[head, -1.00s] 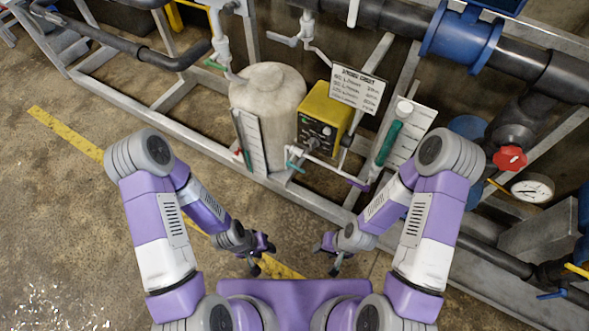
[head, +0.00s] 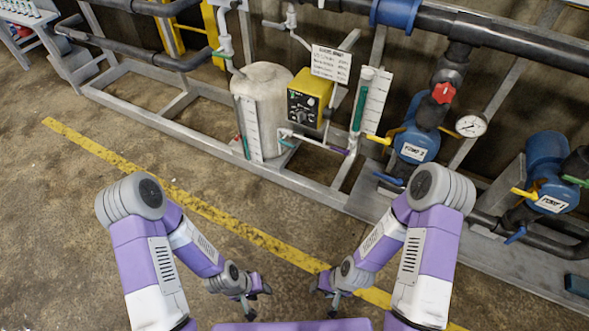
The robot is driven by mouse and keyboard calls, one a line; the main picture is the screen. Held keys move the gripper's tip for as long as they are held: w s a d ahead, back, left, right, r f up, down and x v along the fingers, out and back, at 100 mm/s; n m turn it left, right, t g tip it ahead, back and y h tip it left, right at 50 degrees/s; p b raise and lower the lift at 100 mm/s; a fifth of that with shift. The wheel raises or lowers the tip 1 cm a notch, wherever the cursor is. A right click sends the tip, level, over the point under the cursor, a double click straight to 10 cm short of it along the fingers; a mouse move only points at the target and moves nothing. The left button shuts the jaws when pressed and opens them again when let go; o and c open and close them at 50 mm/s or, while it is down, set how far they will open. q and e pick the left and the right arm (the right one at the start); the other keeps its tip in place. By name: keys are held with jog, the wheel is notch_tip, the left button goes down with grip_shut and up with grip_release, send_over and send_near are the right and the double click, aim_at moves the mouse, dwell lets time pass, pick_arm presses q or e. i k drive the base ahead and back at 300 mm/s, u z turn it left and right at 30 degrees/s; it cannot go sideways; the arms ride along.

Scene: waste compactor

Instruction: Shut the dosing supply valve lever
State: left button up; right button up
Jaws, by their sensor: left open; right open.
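The dosing setup stands on the grey skid, with a white tank (head: 267,110) and a yellow dosing pump (head: 311,100). Small coloured levers show there: a teal one (head: 288,143) at the tank's lower right, a purple one (head: 340,151) on the thin white pipe, and a green one (head: 221,54) above the tank's left. No readable label tells which is the dosing supply valve lever, and their exact positions are too small to tell. My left gripper (head: 256,301) and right gripper (head: 325,300) are open and empty, low over the floor, well apart from the levers.
The skid's front rail (head: 215,142) runs between me and the dosing parts. To the right are blue pumps (head: 415,145) with yellow and blue levers, a red knob (head: 443,93) and a pressure gauge (head: 470,126). The floor in front, with a yellow line (head: 190,201), is clear.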

aim_at(281, 141)
jog(key=u, duration=1.2)
jog(key=i, duration=0.95)
jog(key=z, duration=0.85)
jog(key=i, duration=1)
jog(key=z, duration=0.3)
